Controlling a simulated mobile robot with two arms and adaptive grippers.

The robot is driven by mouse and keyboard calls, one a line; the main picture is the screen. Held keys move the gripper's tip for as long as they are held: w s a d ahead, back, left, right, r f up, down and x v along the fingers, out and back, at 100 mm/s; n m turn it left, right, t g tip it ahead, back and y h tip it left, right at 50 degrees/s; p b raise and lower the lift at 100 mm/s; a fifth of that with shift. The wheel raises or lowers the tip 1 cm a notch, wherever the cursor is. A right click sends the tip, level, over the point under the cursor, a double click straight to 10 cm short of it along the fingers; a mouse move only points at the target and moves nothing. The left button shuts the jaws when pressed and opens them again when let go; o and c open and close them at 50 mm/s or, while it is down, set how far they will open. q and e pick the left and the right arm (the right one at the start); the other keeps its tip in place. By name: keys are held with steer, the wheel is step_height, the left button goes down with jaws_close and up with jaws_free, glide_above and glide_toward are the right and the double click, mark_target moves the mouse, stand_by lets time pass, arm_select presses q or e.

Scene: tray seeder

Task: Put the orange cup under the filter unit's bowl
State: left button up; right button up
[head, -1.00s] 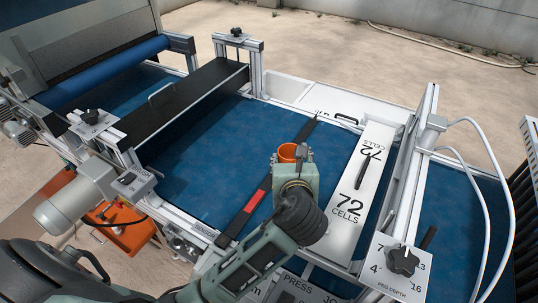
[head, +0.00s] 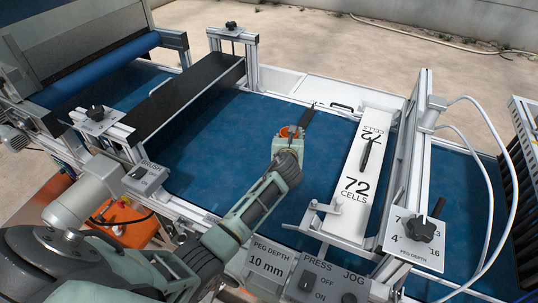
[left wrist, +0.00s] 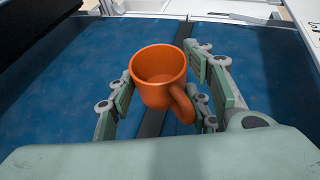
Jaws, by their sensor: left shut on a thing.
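The orange cup (head: 288,131) is in my left gripper (head: 288,148), above the blue belt near the middle of the head view. In the left wrist view the cup (left wrist: 155,92) looks upright, open side up, with its handle toward the lower right. The green fingers (left wrist: 160,78) are shut on it from both sides. The inside of the cup looks empty. I cannot make out the filter unit or its bowl in either view. My right gripper is not in view.
The blue belt (head: 235,140) lies below, with a dark bar (head: 308,116) across it. A white 72-cell plate (head: 358,188) stands to the right. A black crossbar (head: 185,95) spans the belt at left.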

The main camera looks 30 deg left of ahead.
arm_select(q)
steer(key=a+f+b, duration=0.1)
steer(key=a, duration=0.1)
steer(key=a+f+b, duration=0.1)
steer(key=a, duration=0.1)
steer(key=a+f, duration=0.2)
steer(key=shift+s+b, duration=0.25)
steer(key=shift+b, duration=0.15)
steer(key=shift+a+f, duration=0.15)
steer(key=shift+a, duration=0.35)
step_height(320, 180, down, 4)
steer(key=b, duration=0.5)
steer(key=shift+f+b, duration=0.1)
steer(key=shift+b, duration=0.2)
steer(key=shift+r, duration=0.2)
steer(key=shift+s+f, duration=0.1)
steer(key=shift+f, duration=0.15)
steer(key=o, duration=1.3)
steer(key=shift+c, duration=0.2)
